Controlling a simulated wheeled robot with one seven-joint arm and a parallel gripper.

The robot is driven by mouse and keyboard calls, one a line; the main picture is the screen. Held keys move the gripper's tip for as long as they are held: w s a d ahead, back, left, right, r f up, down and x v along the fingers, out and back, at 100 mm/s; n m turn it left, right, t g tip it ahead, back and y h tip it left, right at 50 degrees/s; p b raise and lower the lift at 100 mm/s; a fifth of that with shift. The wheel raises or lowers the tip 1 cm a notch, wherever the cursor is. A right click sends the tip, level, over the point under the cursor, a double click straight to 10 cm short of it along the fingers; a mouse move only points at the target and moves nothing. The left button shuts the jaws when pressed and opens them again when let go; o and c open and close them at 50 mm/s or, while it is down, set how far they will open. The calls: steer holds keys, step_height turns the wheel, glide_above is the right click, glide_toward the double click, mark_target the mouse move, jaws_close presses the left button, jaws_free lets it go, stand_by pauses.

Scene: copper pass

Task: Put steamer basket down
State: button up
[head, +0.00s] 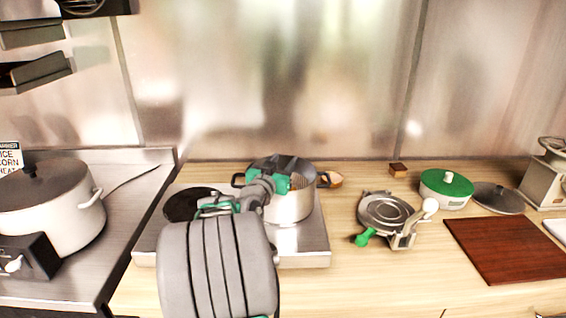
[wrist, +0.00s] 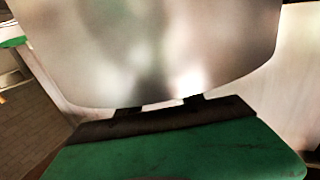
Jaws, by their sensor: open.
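A steel pot (head: 290,208) with side handles stands on the burner unit. A dark grey piece (head: 298,166), which looks like the steamer basket, shows at the pot's mouth; I cannot tell how deep it sits. My gripper (head: 282,183), with green parts, is at the near side of the pot's mouth and hides part of the rim and the basket. My gripper is open. In the wrist view a large shiny metal surface (wrist: 160,50) fills the space just beyond my green and dark gripper parts; whether they touch it is unclear.
The steel burner unit (head: 305,250) has a dark round plate (head: 190,204) at left. A large lidded pot (head: 50,210) stands far left. To the right are a metal press-like tool (head: 385,212), a green-lidded pot (head: 446,190), a grey lid (head: 498,198) and a brown board (head: 508,248).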

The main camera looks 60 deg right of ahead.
steer(key=shift+r+p, duration=0.55)
steer(key=a+b, duration=0.3)
steer(key=a, duration=0.9)
steer(key=w+a+f+n+t+y, duration=0.1)
steer(key=w+a+f+y, duration=0.1)
steer(key=w+a+f, duration=0.1)
steer(key=w+a+f+n+t+y, duration=0.1)
steer(key=w+a+f+n+y, duration=0.1)
steer(key=a, duration=0.4)
steer(key=w+a+f+n+t+y, duration=0.2)
steer(key=w+a+f+y, duration=0.1)
steer(key=w+a+f, duration=0.1)
steer(key=shift+w+a+f+y, duration=0.2)
steer(key=shift+w+f+y, duration=0.2)
steer(key=shift+w+f, duration=0.3)
steer(key=s+a+f+n+y, duration=0.1)
steer(key=a+f+n+y, duration=0.1)
steer(key=a, duration=0.8)
steer(key=s+a+f+n+g+y, duration=0.1)
steer(key=a+f+n+y, duration=0.2)
steer(key=a+n, duration=0.3)
steer(key=s+a+f+n+g+y, duration=0.1)
steer(key=a+n+y, duration=0.3)
steer(key=a, duration=1.1)
steer(key=shift+s+f+y, duration=0.6)
steer(key=shift+f, duration=0.05)
steer(key=shift+c, duration=0.3)
